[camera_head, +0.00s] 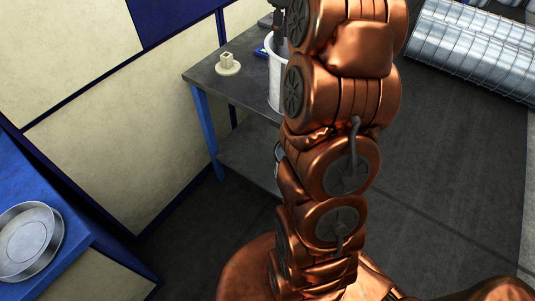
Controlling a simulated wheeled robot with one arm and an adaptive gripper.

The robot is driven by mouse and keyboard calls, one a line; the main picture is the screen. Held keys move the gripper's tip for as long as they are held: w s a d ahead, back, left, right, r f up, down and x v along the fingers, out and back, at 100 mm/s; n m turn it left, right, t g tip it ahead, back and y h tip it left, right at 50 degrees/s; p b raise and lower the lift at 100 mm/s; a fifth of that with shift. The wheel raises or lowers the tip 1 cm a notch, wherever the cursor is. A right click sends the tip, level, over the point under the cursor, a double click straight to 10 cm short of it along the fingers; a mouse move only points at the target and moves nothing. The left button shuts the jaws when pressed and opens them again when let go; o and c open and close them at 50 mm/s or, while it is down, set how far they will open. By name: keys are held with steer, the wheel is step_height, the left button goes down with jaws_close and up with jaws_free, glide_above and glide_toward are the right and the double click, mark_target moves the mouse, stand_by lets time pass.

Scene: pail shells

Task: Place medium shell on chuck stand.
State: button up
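A light grey cylindrical shell (273,88) stands upright on the dark table (215,88); my copper arm hides its right side. I cannot confirm its size class. A small beige stand (228,66), with a round base and a square block on top, sits on the same table to the left of the shell. It looks empty. My gripper (279,36) is dark and partly hidden by my arm. It points down at the top of the shell, near its rim. I cannot tell whether its fingers touch or grip the wall.
A rounded grey edge (278,153) shows near the lower shelf (243,152), mostly hidden. Round metal pans (28,240) sit on a blue surface at the left. Large metal cylinders (470,50) lie at upper right. Open floor is at right.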

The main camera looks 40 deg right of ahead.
steer(key=s+a+f, duration=0.1)
steer(key=s+a, duration=0.3)
steer(key=a, duration=0.7)
steer(key=s+a+f+m, duration=0.1)
steer(key=s+a+f, duration=0.3)
steer(key=s, duration=0.3)
steer(key=s+a+f+m+g, duration=0.1)
steer(key=s+a+f, duration=0.2)
steer(key=s+a, duration=0.3)
steer(key=s+a+f+m, duration=0.1)
steer(key=s+a+f, duration=0.3)
steer(key=s, duration=0.6)
steer(key=shift+s+a+f+g, duration=0.15)
steer(key=shift+a+f+g, duration=0.2)
steer(key=shift+a, duration=0.65)
steer(key=shift+r, duration=0.1)
step_height(320, 180, up, 2)
steer(key=shift+r+p, duration=0.2)
steer(key=shift+p, duration=1)
steer(key=shift+a, duration=0.1)
